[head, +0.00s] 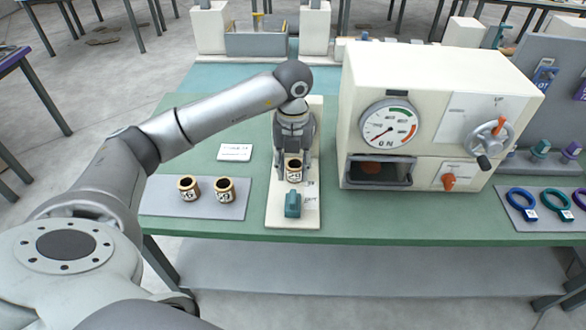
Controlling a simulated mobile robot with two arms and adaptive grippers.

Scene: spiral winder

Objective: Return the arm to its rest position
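My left arm reaches in from the left over the green table (400,226). My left gripper (294,166) points down over the cream board (281,213). Its fingers stand apart on either side of a small tan and black labelled cylinder (294,171), with what looks like a gap at each side. The cylinder is upright, just behind a teal block (292,204) at the board's front. The gripper's body hides what lies behind the cylinder. My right gripper is not in view.
A cream machine (425,75) with a round dial (389,125) stands close right of the gripper. Two similar cylinders (189,187) (225,189) stand on a grey mat (205,210) at left, near a white card (235,152). Coloured rings (557,204) lie at far right.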

